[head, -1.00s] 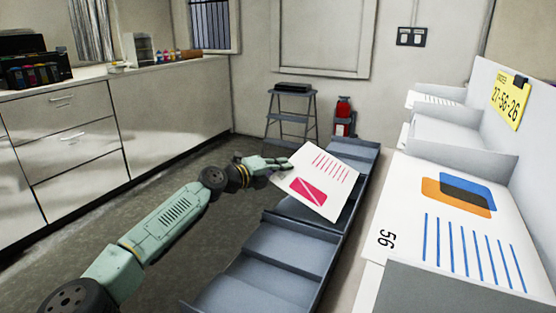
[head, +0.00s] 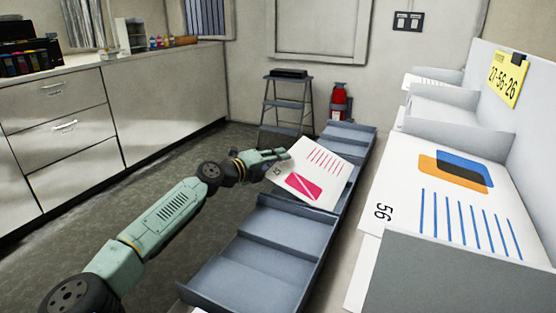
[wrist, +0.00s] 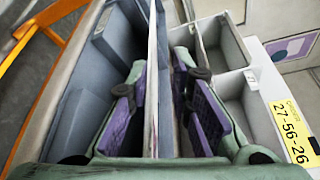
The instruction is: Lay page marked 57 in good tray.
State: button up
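A white page (head: 325,183) with a pink block and pink lines hangs tilted over the grey-blue row of trays (head: 262,258). A small mark near its gripped corner is too small to read. My gripper (head: 277,157) is shut on its left corner. In the wrist view the page (wrist: 152,75) stands edge-on between the purple-padded fingers of my gripper (wrist: 158,105). A page marked 56 (head: 450,215), with blue and orange shapes, lies in a white tray at the right. No tray is labelled as good.
A yellow card (head: 506,79) reading 27-56-26 is clipped to the white rack (head: 530,115) at right. The nearer grey-blue compartments are empty. A step stool (head: 288,103) and red extinguisher (head: 338,100) stand at the back; a cabinet (head: 160,95) stands left.

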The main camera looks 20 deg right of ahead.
jog(key=shift+o, duration=0.6)
jog(key=shift+a, duration=0.1)
jog(key=v, duration=1.2)
jog(key=shift+c, duration=0.3)
